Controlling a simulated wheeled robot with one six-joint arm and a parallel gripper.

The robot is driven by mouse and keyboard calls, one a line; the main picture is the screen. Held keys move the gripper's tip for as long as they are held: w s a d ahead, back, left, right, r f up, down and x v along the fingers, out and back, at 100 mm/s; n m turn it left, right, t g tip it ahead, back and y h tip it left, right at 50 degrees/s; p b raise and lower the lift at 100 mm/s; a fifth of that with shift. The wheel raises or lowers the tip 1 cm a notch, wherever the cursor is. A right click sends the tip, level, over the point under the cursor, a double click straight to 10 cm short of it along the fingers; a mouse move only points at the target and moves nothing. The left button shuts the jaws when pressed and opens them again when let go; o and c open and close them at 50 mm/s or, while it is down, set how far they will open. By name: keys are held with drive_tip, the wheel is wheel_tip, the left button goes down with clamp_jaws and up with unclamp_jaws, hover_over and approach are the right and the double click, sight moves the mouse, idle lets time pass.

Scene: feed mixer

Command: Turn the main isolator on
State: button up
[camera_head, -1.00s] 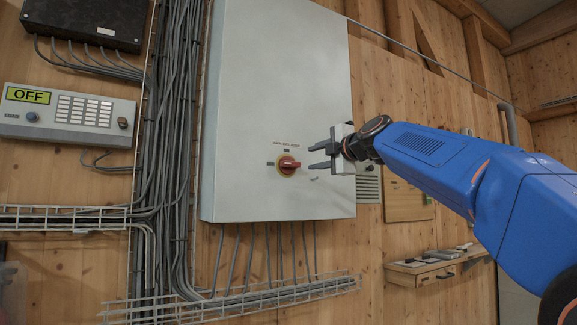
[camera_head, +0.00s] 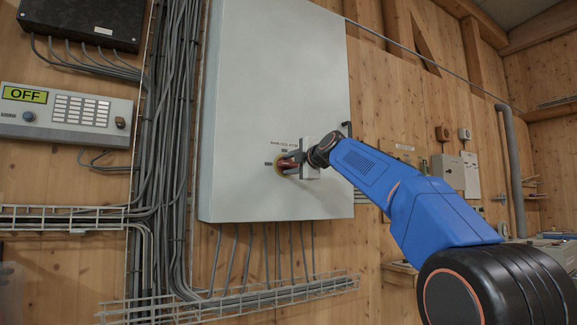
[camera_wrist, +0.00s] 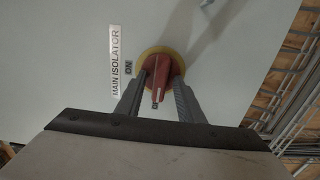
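The main isolator is a red rotary handle (camera_wrist: 158,78) on a yellow disc (camera_wrist: 149,54), on the front of a grey cabinet (camera_head: 265,80). It also shows in the head view (camera_head: 281,167), partly hidden by my gripper. In the wrist view the "ON" label (camera_wrist: 128,68) is left of the disc, beside the "MAIN ISOLATOR" plate (camera_wrist: 116,60). The handle's white line points toward the bottom of that view, not at "ON". My gripper (camera_wrist: 160,88) has one finger on each side of the handle, apparently with small gaps. Contact is not clear.
A control panel (camera_head: 68,112) at left has a display (camera_head: 25,95) reading "OFF". Grey cables (camera_head: 170,120) run down beside the cabinet, and a wire tray (camera_head: 235,300) passes below it. Wall boxes (camera_head: 450,175) are at right.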

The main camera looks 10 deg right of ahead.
drive_tip(key=shift+w+a, duration=0.15)
drive_tip(key=shift+w, duration=0.3)
clamp_jaws()
